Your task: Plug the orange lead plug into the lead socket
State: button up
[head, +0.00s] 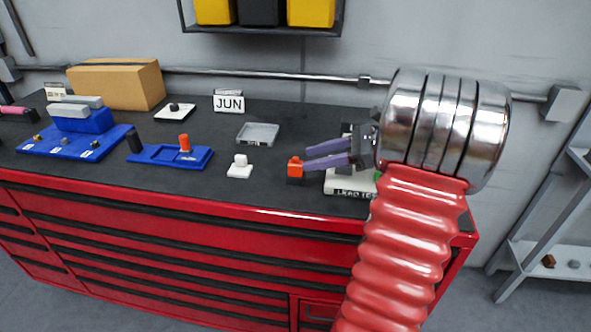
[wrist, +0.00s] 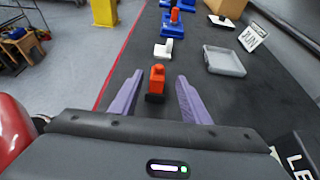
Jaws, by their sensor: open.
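An orange plug with a black base (head: 295,168) stands upright on the dark bench top near its front edge. In the wrist view the orange plug (wrist: 157,78) lies straight ahead, between the fingertips or just beyond them. My gripper (head: 307,157) has purple fingers, reaches in from the right and is open; in the wrist view its fingers (wrist: 159,84) are spread with gaps on both sides of the plug. A white block labelled "LEAD TE..." (head: 345,186) sits under and behind my gripper, partly hidden. I cannot make out a socket opening on it.
A small white stepped block (head: 240,168) and a grey tray (head: 258,133) stand left of the plug. A blue base with an orange post (head: 184,143) is further left. A JUN sign (head: 228,101) and a cardboard box (head: 116,84) stand at the back.

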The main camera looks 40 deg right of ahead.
aim_at(295, 162)
jog(key=shift+w+a+f, duration=0.15)
jog(key=shift+w+a, duration=0.05)
jog(key=shift+w, duration=0.1)
jog(key=shift+x, duration=2.6)
jog(key=shift+s+a+f, duration=0.1)
jog(key=shift+s+f, duration=0.05)
grip_shut()
